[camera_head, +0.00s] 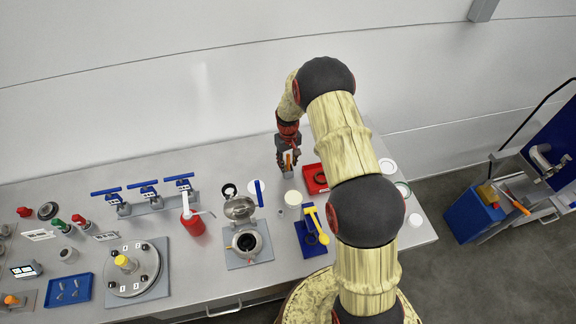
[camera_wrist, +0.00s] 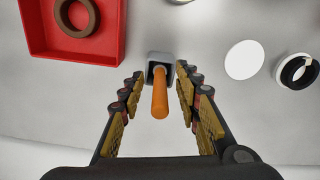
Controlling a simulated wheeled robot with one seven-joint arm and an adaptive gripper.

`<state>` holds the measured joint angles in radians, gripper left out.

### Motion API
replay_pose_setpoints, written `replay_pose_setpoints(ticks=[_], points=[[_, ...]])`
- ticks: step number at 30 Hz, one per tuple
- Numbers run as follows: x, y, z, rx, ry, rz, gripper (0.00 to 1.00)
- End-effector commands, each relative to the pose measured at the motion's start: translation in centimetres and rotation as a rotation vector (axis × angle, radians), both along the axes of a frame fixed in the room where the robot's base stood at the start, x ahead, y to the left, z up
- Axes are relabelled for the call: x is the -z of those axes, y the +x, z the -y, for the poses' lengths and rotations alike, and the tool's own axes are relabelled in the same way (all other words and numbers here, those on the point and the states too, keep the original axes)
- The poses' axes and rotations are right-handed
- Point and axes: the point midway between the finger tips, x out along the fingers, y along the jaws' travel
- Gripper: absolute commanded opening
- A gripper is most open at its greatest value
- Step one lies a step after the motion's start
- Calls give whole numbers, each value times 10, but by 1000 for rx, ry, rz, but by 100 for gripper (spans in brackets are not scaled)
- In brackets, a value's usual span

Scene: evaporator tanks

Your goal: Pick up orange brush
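The orange brush (camera_wrist: 160,95) shows in the wrist view as an orange handle standing in a small grey square holder (camera_wrist: 160,63). Its bristle end is hidden inside the holder. My gripper (camera_wrist: 160,88) is open, with one finger on each side of the handle and a visible gap on both sides. In the head view my gripper (camera_head: 287,166) is low over the back of the table, and a bit of the orange handle (camera_head: 288,158) shows between its fingers.
A red tray (camera_wrist: 110,50) with a brown ring lies close at the left in the wrist view. A white disc (camera_wrist: 244,60) and a black-and-white ring (camera_wrist: 297,72) lie at the right.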

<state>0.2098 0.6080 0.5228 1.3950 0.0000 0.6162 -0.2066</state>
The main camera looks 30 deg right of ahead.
Motion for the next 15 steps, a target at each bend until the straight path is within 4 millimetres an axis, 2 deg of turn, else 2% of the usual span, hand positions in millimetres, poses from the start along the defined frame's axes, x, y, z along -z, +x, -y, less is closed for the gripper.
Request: replay_pose_setpoints(ticks=[5, 15], points=[[0, 0, 0, 0, 0, 1, 33], [0, 0, 0, 0, 0, 0, 14]])
